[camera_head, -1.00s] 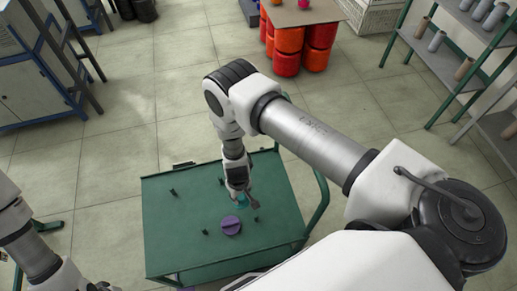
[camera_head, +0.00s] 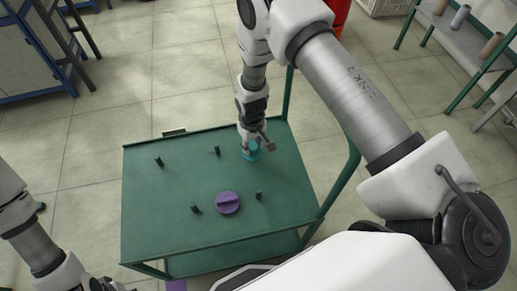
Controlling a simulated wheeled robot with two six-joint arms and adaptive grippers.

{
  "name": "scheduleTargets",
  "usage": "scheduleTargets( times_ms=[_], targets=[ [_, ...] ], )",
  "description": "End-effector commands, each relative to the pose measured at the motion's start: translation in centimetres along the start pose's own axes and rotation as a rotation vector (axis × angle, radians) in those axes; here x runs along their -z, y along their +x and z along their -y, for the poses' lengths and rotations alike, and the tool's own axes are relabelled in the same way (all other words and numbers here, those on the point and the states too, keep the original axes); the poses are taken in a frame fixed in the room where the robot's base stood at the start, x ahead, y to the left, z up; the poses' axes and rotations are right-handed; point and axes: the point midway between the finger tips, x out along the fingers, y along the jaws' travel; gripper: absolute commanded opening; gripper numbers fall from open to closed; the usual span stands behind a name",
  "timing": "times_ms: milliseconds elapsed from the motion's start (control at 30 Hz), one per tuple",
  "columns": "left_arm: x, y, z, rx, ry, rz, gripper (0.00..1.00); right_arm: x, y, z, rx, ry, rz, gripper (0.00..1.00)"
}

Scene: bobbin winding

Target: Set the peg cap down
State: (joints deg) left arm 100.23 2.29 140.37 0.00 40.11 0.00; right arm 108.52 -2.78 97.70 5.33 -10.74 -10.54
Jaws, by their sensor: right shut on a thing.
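A teal peg cap (camera_head: 252,155) is at the back right of the green cart top (camera_head: 160,220), partly hidden by my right gripper (camera_head: 253,145). The gripper points down and is shut on it. The cap is at or just above the surface; I cannot tell if it touches. A round purple cap (camera_head: 228,203) with a raised bar lies near the middle of the cart top, apart from the gripper. My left gripper (camera_head: 98,285) is at the bottom left edge, partly cut off, and its fingers are not clear.
Several short dark pegs stand on the cart top, among them one at the back left (camera_head: 159,162) and one at the front right (camera_head: 259,196). The cart's handle rail (camera_head: 345,185) runs along the right. The left part of the cart top is mostly bare.

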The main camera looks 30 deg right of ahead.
Motion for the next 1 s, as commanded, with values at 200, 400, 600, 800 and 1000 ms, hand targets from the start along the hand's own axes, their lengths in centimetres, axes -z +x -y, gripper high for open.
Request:
scheduleTargets(
  times_ms=[200,400,600,800,1000],
  targets=[
    [0.0,2.1,0.0,0.0,0.0,-0.001,0.4,2.5,0.5,-3.6,0.0,0.002,0.0,0.0],
    [0.1,4.7,0.0,0.0,0.0,-0.001,0.4,3.2,3.2,-4.8,-0.001,0.0,0.003,0.0],
    [0.0,5.2,0.0,0.0,0.0,0.0,0.4,3.3,4.0,-4.7,-0.001,0.0,0.0,0.0],
    [0.0,5.3,0.0,0.0,0.0,-0.001,0.4,3.2,4.3,-4.7,-0.001,0.0,0.001,0.0],
    [0.0,5.2,0.0,0.0,0.0,-0.001,0.4,3.2,4.2,-4.7,-0.001,0.0,0.001,0.61]
  ],
)
